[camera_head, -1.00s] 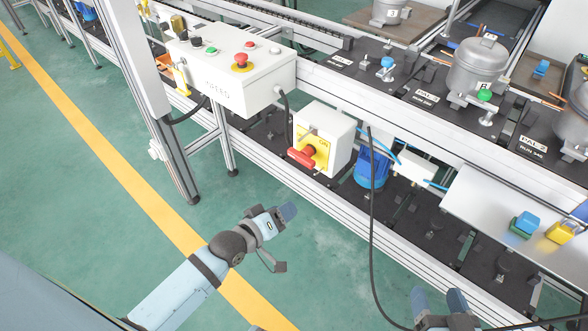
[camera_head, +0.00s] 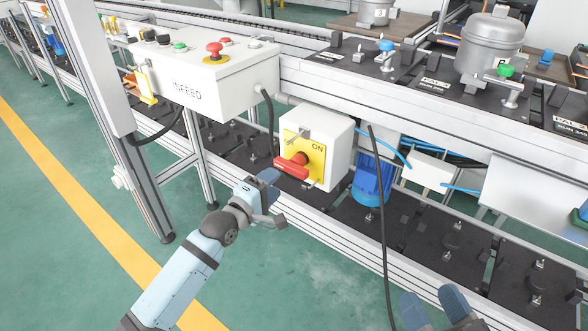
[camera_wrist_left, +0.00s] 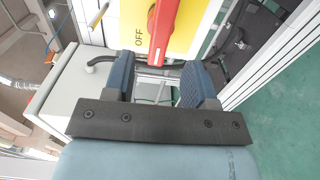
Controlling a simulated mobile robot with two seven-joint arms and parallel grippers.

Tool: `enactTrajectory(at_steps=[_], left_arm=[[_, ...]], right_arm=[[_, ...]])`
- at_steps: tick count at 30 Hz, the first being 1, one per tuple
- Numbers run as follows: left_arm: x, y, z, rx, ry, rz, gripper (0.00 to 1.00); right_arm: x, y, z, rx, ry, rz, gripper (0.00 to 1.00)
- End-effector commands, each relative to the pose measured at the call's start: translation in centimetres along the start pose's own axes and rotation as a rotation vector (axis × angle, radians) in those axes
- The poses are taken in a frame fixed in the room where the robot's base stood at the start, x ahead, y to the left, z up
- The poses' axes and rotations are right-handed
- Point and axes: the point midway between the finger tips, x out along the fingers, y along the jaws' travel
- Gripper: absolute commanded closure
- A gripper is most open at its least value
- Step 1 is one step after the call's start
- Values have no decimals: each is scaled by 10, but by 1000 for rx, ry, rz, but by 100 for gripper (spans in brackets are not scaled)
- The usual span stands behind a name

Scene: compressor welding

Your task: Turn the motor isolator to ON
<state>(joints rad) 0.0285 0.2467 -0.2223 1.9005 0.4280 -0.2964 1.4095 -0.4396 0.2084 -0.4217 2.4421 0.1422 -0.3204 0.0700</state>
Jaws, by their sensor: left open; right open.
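The motor isolator is a white box (camera_head: 330,143) with a yellow plate (camera_head: 318,160) and a red handle (camera_head: 291,167) that points left. "ON" shows at the plate's upper right. In the left wrist view the red handle (camera_wrist_left: 164,30) lies beside the word "OFF" on the yellow plate (camera_wrist_left: 190,33). My left gripper (camera_head: 272,197) is open just below and left of the handle. In the left wrist view, the handle's end is near the gap between its fingers (camera_wrist_left: 160,80); I cannot tell contact. My right gripper (camera_head: 434,309) is open and empty at the bottom.
The white INFEED control box (camera_head: 200,85) stands to the upper left, on the conveyor frame near an upright post (camera_head: 95,70). A blue motor (camera_head: 372,180) sits right of the isolator. A black cable (camera_head: 380,220) hangs in front. Green floor (camera_head: 60,220) is free at left.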

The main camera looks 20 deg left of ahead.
Motion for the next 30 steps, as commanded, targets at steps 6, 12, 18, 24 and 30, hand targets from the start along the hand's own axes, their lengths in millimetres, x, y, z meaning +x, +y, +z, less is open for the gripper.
enactTrajectory(at_steps=[6,12,18,24,30], left_arm=[[49,-3,0,1,0,3,49],[81,-2,1,2,-1,1,49],[95,-1,0,1,0,-1,49],[96,-1,1,1,0,-2,49],[96,-1,1,1,0,-1,74]], right_arm=[[0,4,28,1,-76,-7,35],[-1,6,44,3,-136,-13,35],[-2,7,50,3,-163,-16,35],[-2,7,50,3,-166,-17,35],[-2,7,50,3,-166,-17,35]])
